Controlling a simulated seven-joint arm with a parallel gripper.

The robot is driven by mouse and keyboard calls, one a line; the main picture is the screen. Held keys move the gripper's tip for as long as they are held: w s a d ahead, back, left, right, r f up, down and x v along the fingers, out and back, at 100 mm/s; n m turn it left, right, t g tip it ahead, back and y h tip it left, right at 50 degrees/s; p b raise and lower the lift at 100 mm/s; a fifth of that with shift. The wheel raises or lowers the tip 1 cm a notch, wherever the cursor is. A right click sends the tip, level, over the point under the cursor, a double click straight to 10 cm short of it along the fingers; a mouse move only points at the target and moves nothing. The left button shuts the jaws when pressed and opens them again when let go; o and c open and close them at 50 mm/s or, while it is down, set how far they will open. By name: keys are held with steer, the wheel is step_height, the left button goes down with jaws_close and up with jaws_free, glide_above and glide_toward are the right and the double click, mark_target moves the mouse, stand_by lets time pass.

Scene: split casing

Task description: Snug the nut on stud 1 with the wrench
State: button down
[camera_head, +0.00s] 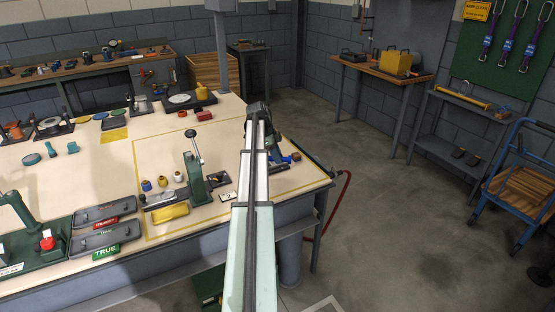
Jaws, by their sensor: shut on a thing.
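My gripper (275,148) is at the far end of my arm, low over the right part of the bench. It shows only as a small dark shape, partly covered by my arm. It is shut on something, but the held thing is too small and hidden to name.
The bench (110,178) has a yellow outlined area. Two grey trays (100,238) lie at the front left. A red hose (345,190) hangs off the right edge.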

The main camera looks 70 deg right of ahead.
steer(key=shift+s+r, duration=0.1)
steer(key=shift+r, duration=2.05)
